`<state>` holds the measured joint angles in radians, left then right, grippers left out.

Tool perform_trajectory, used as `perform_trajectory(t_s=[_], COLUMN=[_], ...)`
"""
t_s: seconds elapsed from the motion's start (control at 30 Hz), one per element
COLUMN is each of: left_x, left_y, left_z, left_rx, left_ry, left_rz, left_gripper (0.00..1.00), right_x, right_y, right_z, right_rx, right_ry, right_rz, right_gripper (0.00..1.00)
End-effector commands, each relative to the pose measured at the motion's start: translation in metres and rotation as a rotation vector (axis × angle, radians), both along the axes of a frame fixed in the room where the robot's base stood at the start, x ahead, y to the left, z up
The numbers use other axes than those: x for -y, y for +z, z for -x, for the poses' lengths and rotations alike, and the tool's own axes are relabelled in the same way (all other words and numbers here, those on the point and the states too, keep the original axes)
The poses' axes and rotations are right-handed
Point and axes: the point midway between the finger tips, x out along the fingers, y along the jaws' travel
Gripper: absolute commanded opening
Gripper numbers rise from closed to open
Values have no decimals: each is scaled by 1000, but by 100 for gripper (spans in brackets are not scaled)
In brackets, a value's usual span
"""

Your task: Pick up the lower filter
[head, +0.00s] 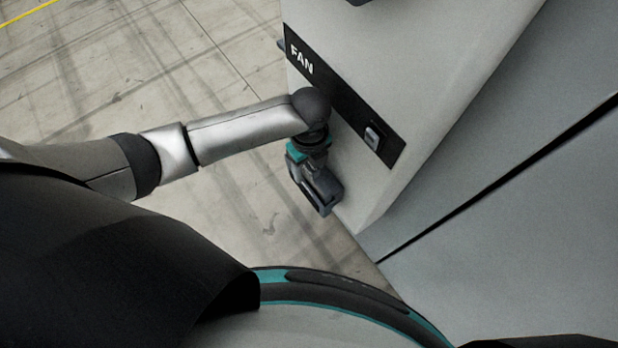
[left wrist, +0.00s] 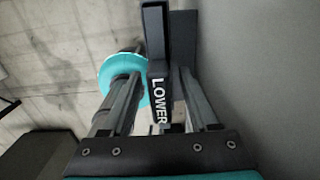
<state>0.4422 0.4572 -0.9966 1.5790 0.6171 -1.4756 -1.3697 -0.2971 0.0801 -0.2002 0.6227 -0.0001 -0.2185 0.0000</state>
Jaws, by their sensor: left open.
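My left gripper (head: 327,195) is low beside the grey cabinet, pointing down along its left side. In the left wrist view, its two dark fingers (left wrist: 161,77) are open. A dark upright piece with the white word LOWER (left wrist: 159,100) stands between the fingers, with a wider dark bar at its top. It looks like the handle of the lower filter. I cannot tell if a finger touches it. The rest of the filter is hidden, and I cannot make it out in the head view. My right gripper is not in view.
The grey cabinet (head: 440,110) fills the right of the head view. Its black panel (head: 345,100) reads FAN and has a switch (head: 374,138). Concrete floor (head: 110,70) lies clear at left. In the left wrist view, the cabinet wall (left wrist: 260,70) is close at right.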

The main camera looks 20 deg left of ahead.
Motion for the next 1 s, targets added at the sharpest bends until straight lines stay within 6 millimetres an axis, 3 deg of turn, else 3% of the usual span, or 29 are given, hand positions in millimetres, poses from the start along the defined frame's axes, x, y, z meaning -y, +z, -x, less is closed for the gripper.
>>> perform_trajectory(t_s=[0.23,0.77,1.0], left_x=[0,0,0], left_y=[-2,-2,-2], left_z=[0,0,0], left_rx=[1,1,1], left_ry=[-1,0,0], left_rz=[1,0,0], left_gripper=[60,2,0], right_x=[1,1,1], right_y=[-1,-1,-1], right_z=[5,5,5], right_rx=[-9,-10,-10], right_ry=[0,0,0], right_rz=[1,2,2], right_gripper=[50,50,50])
